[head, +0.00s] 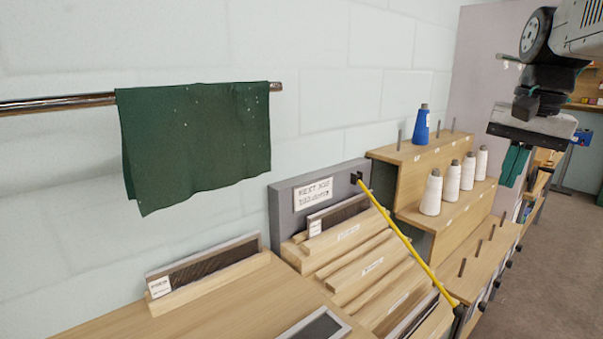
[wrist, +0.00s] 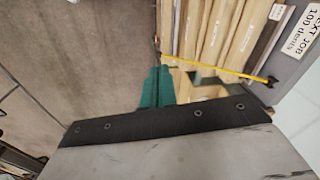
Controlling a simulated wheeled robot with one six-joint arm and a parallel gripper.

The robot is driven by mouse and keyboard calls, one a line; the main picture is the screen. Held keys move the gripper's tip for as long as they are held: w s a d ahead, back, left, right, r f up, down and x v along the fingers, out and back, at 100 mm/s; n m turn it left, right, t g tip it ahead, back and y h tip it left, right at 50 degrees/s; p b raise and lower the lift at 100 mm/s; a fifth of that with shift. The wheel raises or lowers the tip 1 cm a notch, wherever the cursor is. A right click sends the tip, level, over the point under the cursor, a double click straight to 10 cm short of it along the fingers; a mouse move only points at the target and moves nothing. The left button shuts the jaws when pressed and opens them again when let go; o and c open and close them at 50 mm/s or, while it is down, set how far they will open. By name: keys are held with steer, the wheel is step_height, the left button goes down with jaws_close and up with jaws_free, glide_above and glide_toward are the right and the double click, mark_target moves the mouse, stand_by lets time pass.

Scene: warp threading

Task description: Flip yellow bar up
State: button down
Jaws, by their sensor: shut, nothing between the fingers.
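The yellow bar (head: 408,243) is a thin rod. It slants across the slotted wooden rack, from a black mount on the grey back panel (head: 283,212) down to a dark piece at the rack's front edge. In the wrist view the yellow bar (wrist: 215,67) crosses the rack near its right side. My gripper (head: 513,168) has green fingers and is up at the right, beyond the spools and apart from the bar. In the wrist view my gripper (wrist: 157,90) shows its green fingers together and empty.
A stepped wooden stand (head: 418,190) holds a blue spool (head: 421,128) and several white spools (head: 449,182) beside the rack, with bare pegs in front. A green cloth (head: 195,140) hangs on a wall rail. Open floor (head: 555,250) lies at the right.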

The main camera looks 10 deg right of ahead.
steer(key=s+a+f+n, duration=0.8)
steer(key=s+a+f, duration=0.5)
steer(key=s, duration=0.3)
steer(key=shift+s+a+f+n, duration=0.15)
steer(key=shift+a+f+n, duration=0.2)
steer(key=shift+f, duration=0.45)
steer(key=c, duration=1.2)
jaws_free()
steer(key=shift+a+r, duration=0.1)
steer(key=shift+a, duration=0.1)
steer(key=shift+o, duration=0.5)
steer(key=shift+d, duration=0.25)
steer(key=m+t+y, duration=0.6)
steer(key=m+t, duration=0.9)
steer(key=m, duration=1.5)
glide_toward(459, 309)
step_height(459, 309, down, 2)
steer(key=w, duration=0.3)
steer(key=shift+n, duration=0.35)
steer(key=x, duration=0.7)
steer(key=shift+w+a+r, duration=0.1)
steer(key=shift+w+a, duration=0.05)
steer(key=shift+a, duration=0.15)
